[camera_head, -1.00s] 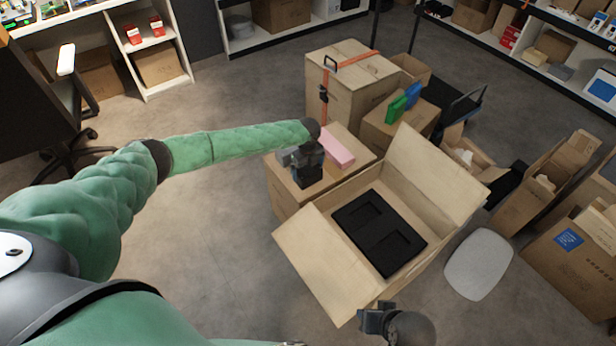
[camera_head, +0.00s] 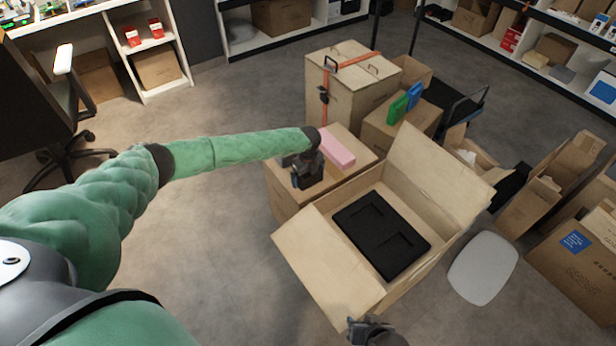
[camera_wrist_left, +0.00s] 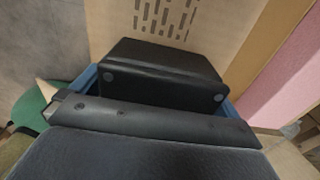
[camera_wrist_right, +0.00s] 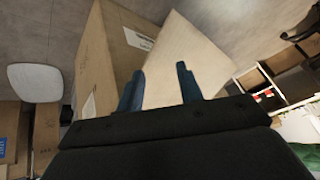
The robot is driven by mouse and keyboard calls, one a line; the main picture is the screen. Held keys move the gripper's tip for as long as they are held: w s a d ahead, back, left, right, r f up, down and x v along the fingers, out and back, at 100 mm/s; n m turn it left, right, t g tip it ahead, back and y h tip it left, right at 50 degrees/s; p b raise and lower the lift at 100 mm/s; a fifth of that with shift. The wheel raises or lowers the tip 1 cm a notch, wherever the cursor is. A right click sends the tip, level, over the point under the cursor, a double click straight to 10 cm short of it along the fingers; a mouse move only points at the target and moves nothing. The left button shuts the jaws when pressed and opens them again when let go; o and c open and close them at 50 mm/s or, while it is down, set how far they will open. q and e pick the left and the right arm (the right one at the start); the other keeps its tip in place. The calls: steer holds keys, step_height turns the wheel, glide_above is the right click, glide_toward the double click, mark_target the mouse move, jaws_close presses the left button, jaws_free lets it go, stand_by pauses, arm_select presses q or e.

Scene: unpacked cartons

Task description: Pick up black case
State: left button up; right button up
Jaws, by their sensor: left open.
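A black case (camera_wrist_left: 160,72) with round feet shows close up in the left wrist view, between the blue fingers of my left gripper (camera_head: 304,164). The left fingers are open around the case, and their tips are mostly hidden behind it. In the head view this gripper is over the top of a closed carton, beside a pink box (camera_head: 337,149); the dark case and gripper are hard to tell apart there. My right gripper (camera_wrist_right: 158,90) is open and empty, near the open carton's front flap. In the head view it sits at the bottom edge.
An open carton (camera_head: 352,282) with raised flaps holds a black insert (camera_head: 382,235) with recesses. A tall strapped carton (camera_head: 345,90) and a carton with green and blue items (camera_head: 404,103) stand behind. A pale oval item (camera_head: 483,267) lies on the floor at right.

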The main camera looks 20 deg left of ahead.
arm_select(q)
steer(key=c, duration=0.8)
steer(key=shift+o, duration=0.2)
arm_select(e)
steer(key=shift+r, duration=0.1)
arm_select(q)
steer(key=shift+r, duration=0.2)
steer(key=r+p, duration=0.4)
steer(key=shift+s+d+r+p, duration=0.25)
steer(key=shift+r+p, duration=0.05)
steer(key=shift+r, duration=0.1)
arm_select(e)
step_height(320, 180, up, 15)
steer(key=s+d+g, duration=0.1)
steer(key=s+d, duration=0.1)
steer(key=s+d+r+g+h+p, duration=0.3)
steer(key=d+r+p, duration=0.3)
steer(key=d+r, duration=0.25)
arm_select(q)
steer(key=s+d+r+p, duration=0.3)
steer(key=s+d+r, duration=0.2)
steer(key=s+d, duration=0.2)
steer(key=shift+s+d+r+p, duration=0.25)
steer(key=shift+s+r+p, duration=0.15)
steer(key=shift+s, duration=0.1)
arm_select(e)
step_height(320, 180, down, 18)
steer(key=w, duration=0.2)
steer(key=shift+m, duration=0.3)
